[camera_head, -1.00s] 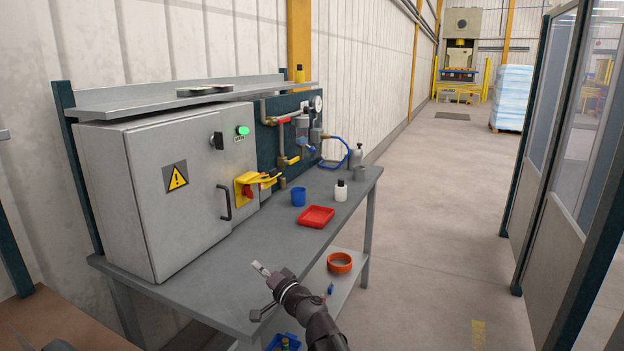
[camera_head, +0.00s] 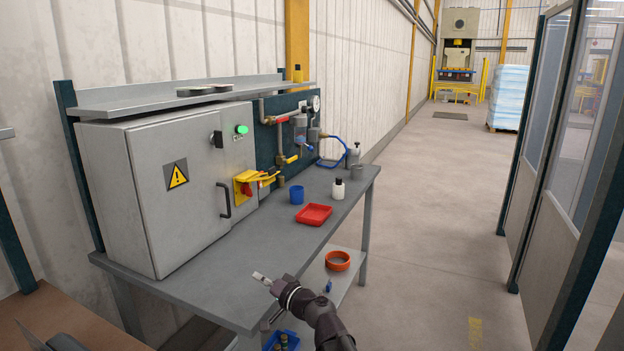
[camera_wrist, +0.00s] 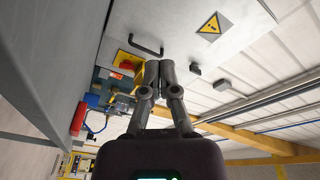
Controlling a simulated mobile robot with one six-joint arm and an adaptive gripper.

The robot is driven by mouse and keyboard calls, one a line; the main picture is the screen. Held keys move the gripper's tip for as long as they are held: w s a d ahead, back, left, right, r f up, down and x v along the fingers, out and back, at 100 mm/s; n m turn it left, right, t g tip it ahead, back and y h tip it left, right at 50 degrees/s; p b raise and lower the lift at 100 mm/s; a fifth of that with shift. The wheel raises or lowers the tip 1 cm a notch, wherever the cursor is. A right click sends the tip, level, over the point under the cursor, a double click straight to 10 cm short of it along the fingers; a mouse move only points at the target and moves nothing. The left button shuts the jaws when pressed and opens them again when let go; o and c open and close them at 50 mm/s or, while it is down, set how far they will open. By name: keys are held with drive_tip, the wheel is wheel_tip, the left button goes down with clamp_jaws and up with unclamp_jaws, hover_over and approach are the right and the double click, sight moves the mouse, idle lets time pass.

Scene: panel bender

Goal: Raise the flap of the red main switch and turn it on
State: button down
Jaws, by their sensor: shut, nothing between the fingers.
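The red main switch (camera_head: 248,188) sits on a yellow plate on the right side of the grey cabinet front (camera_head: 165,205). A yellow flap (camera_head: 262,178) sticks out from it; its exact angle is hard to tell. In the wrist view my gripper's closed fingers (camera_wrist: 160,66) point toward the cabinet. The yellow plate and red switch (camera_wrist: 127,63) show there just left of the fingers, and the fingers partly cover the yellow flap (camera_wrist: 139,78).
A black door handle (camera_head: 225,201) juts from the cabinet left of the switch. A green lamp (camera_head: 241,129) is lit above. The front bench top is clear.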

drive_tip(key=s+d+f+n+g+h, duration=0.1)
drive_tip(key=f, duration=0.1)
drive_tip(key=s+d+f+n+g+h, duration=0.1)
drive_tip(key=d+f+g, duration=0.1)
drive_tip(key=f, duration=0.1)
drive_tip(key=s+d+f+n+g, duration=0.1)
drive_tip(key=d+f, duration=0.1)
drive_tip(key=shift+s+f+g+h, duration=0.35)
drive_tip(key=shift+g+h, duration=0.05)
drive_tip(key=s+d+f+m+g+h, duration=0.15)
drive_tip(key=s+d+f+h, duration=0.25)
drive_tip(key=d, duration=0.5)
drive_tip(key=s+d+f+g+h+p, duration=0.1)
drive_tip(key=s+d+f+g+h, duration=0.25)
drive_tip(key=d, duration=0.45)
drive_tip(key=s+d+f+m+g+h, duration=0.1)
drive_tip(key=s+d+f+h, duration=0.3)
drive_tip(key=d, duration=0.5)
wheel_tip(320, 180, up, 12)
drive_tip(key=p, duration=1.1)
drive_tip(key=shift+w+a+h, duration=0.3)
drive_tip(key=shift+w+h, duration=0.05)
drive_tip(key=shift+f, duration=0.15)
